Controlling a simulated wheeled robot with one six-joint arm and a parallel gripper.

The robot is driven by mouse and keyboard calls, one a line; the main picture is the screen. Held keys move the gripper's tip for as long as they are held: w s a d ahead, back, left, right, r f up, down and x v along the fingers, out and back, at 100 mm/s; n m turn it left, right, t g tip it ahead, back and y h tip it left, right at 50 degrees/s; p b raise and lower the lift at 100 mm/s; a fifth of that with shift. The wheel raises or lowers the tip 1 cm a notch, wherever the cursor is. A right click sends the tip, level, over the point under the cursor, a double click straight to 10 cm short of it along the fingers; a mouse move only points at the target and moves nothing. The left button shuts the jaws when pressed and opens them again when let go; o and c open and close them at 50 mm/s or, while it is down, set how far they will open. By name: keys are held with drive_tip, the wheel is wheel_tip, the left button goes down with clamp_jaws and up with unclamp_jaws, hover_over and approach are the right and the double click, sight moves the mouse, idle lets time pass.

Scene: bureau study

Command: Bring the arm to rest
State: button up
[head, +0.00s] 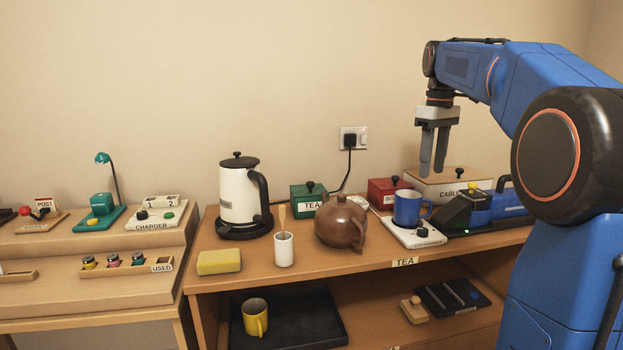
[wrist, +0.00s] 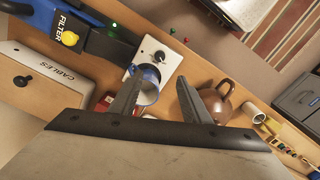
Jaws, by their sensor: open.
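My arm is raised at the right of the head view, with my gripper (head: 434,172) pointing down above the back of the tea shelf. In the wrist view my gripper (wrist: 158,98) has its two fingers apart with nothing held between them. A blue mug (head: 407,207) stands on a white plate with a black knob (head: 416,233), below and left of the gripper. The mug also shows in the wrist view (wrist: 149,93), partly behind one finger. The box marked CABLES (head: 428,188) is just beneath the fingertips, apart from them as far as I can tell.
A brown teapot (head: 341,222), white kettle (head: 240,194), white cup (head: 284,249) and yellow sponge (head: 219,262) stand left of the mug. A red box (head: 386,191) and green tea box (head: 308,198) stand behind. A yellow mug (head: 255,317) is on the lower shelf. Air above the kettle is free.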

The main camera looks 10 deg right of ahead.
drive_tip(key=s+a+f+m+t, duration=0.1)
drive_tip(key=s+a+f, duration=0.4)
drive_tip(key=s+f, duration=0.4)
drive_tip(key=s+a+f+m+t, duration=0.2)
drive_tip(key=s+a+f, duration=0.3)
drive_tip(key=s+f, duration=0.4)
drive_tip(key=s+a+f+m+t, duration=0.1)
drive_tip(key=s+a+f+m, duration=0.1)
drive_tip(key=s+a+f, duration=0.4)
drive_tip(key=s+f, duration=0.3)
drive_tip(key=s, duration=0.3)
drive_tip(key=shift+s+t, duration=0.4)
